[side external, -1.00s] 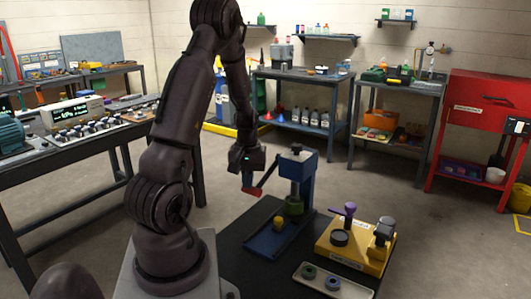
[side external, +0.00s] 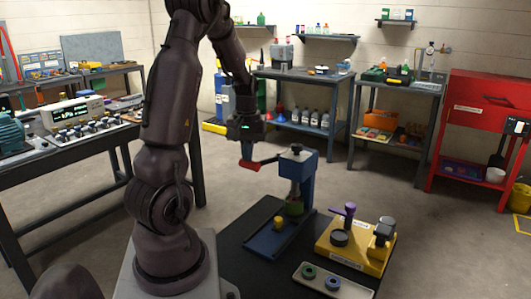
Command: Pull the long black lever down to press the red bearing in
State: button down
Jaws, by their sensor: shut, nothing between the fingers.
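The blue press (side external: 308,180) stands on the black table. Its long dark lever (side external: 268,160) reaches out to the left and slopes only slightly down to a red grip (side external: 250,166). My gripper (side external: 247,156) is shut and points down just above the red grip; I cannot tell whether it touches it. A grey ram (side external: 295,188) hangs from the press head over a green round part (side external: 294,208). I cannot make out a red bearing; it may be hidden under the ram.
To the right are a yellow fixture (side external: 352,259) with a purple-topped post (side external: 349,210) and a tray (side external: 312,288) holding green and blue rings.

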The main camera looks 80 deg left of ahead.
notch_tip(320, 180, up, 8)
dwell(0.8)
dwell(0.3)
jog(key=shift+f, duration=0.2)
jog(key=w+d+r+m+t, duration=0.1)
jog(key=d+m, duration=0.6)
jog(key=d, duration=0.8)
jog(key=w+d+r+m+t, duration=0.1)
jog(key=d+r+m+t, duration=0.3)
jog(key=d+m, duration=0.4)
jog(key=d, duration=0.7)
jog(key=shift+d+r+t, duration=0.15)
jog(key=shift+t, duration=0.15)
